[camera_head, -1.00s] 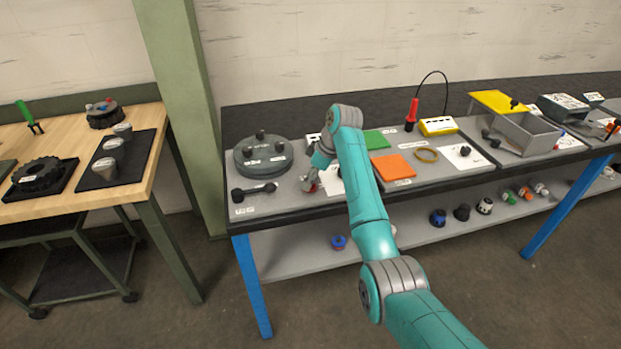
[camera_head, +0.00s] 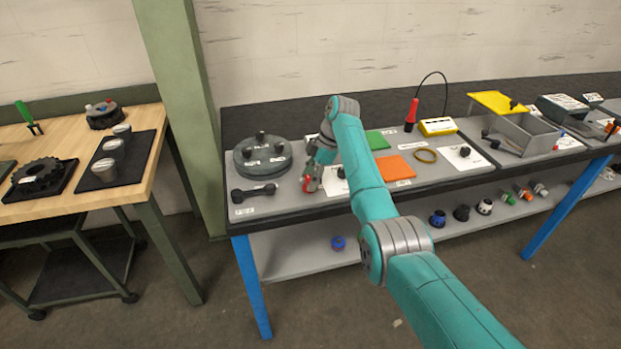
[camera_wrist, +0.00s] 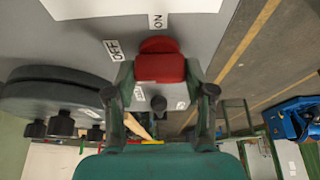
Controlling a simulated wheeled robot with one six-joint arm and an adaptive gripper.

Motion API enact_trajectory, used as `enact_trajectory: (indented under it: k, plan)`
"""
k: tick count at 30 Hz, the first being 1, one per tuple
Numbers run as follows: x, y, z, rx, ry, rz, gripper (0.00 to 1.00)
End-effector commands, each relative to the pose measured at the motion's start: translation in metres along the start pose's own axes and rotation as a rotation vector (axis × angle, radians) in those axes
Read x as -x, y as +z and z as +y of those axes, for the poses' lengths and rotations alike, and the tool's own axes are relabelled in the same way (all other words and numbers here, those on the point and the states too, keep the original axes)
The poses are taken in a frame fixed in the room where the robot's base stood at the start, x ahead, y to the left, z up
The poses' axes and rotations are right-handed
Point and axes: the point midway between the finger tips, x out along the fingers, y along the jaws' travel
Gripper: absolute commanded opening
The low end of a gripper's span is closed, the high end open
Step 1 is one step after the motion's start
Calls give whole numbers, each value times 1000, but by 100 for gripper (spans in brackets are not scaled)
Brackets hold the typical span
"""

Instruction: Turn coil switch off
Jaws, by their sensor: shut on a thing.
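The coil switch's red handle (camera_wrist: 161,67) sits between the two fingers of my gripper (camera_wrist: 160,82) in the wrist view. My gripper is shut on it. An ON label (camera_wrist: 157,21) lies straight beyond the handle, and an OFF label (camera_wrist: 115,49) lies to its left. In the head view my gripper (camera_head: 313,178) is low over the front left part of the bench, with the red handle (camera_head: 308,186) showing at its fingertips. The base of the switch is mostly hidden by my gripper.
A dark round plate with knobs (camera_head: 263,157) stands close left of my gripper, with a dark double-ended bar (camera_head: 255,193) in front of it. An orange pad (camera_head: 394,168), a green pad (camera_head: 377,140) and a yellow box (camera_head: 438,126) lie to the right.

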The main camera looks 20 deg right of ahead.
Motion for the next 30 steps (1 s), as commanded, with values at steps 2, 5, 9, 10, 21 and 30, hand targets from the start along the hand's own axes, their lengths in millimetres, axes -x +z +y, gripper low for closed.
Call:
enact_trajectory:
  k: [2,5,9,10,21,30]
  plan:
    - [0,1,0,4,-3,-1,19]
    - [0,1,0,6,-3,-1,19]
    - [0,1,0,6,-3,-1,19]
    - [0,1,0,6,-3,-1,19]
    - [0,0,0,5,-2,-1,79]
    - [14,0,1,6,0,-1,79]
